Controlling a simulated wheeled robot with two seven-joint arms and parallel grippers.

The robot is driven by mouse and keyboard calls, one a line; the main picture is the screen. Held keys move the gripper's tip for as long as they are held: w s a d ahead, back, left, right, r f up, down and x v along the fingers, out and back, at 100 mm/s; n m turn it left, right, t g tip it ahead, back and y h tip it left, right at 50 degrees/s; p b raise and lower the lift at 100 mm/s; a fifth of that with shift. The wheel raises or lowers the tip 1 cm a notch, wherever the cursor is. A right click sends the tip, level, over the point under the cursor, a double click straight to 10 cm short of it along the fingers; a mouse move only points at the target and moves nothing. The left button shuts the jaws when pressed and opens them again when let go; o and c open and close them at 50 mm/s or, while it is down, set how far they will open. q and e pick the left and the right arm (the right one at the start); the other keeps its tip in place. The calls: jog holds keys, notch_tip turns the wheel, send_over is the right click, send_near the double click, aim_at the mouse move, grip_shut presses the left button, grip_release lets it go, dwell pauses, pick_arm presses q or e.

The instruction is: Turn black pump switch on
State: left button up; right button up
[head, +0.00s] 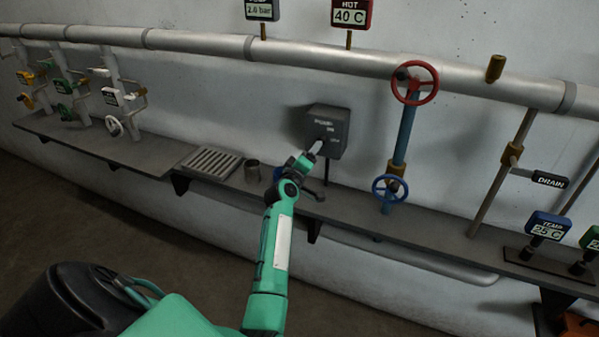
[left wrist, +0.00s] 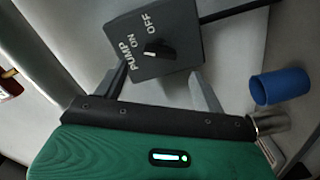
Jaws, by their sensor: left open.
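The dark grey pump box (head: 338,128) is on the wall above the shelf in the head view. In the left wrist view the pump box (left wrist: 180,70) fills the upper middle, with PUMP, ON and OFF in white letters. Its black switch knob (left wrist: 162,49) is on the face, with a small light mark at its left end; I cannot tell its setting for sure. My left gripper (head: 316,149) is in front of the box. In the left wrist view my left gripper (left wrist: 160,84) has its fingers wide apart, with nothing between the tips. My right gripper is not in view.
A metal cup (head: 252,170) stands on the shelf left of my arm. A blue cup (left wrist: 281,86) is right of the box in the left wrist view. A blue pipe (head: 404,135) with red (head: 414,83) and blue (head: 389,190) wheels stands right. A grate (head: 209,162) lies left.

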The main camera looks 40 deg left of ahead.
pick_arm(q)
jog(key=b+v, duration=0.1)
jog(key=v, duration=0.7)
dwell(0.4)
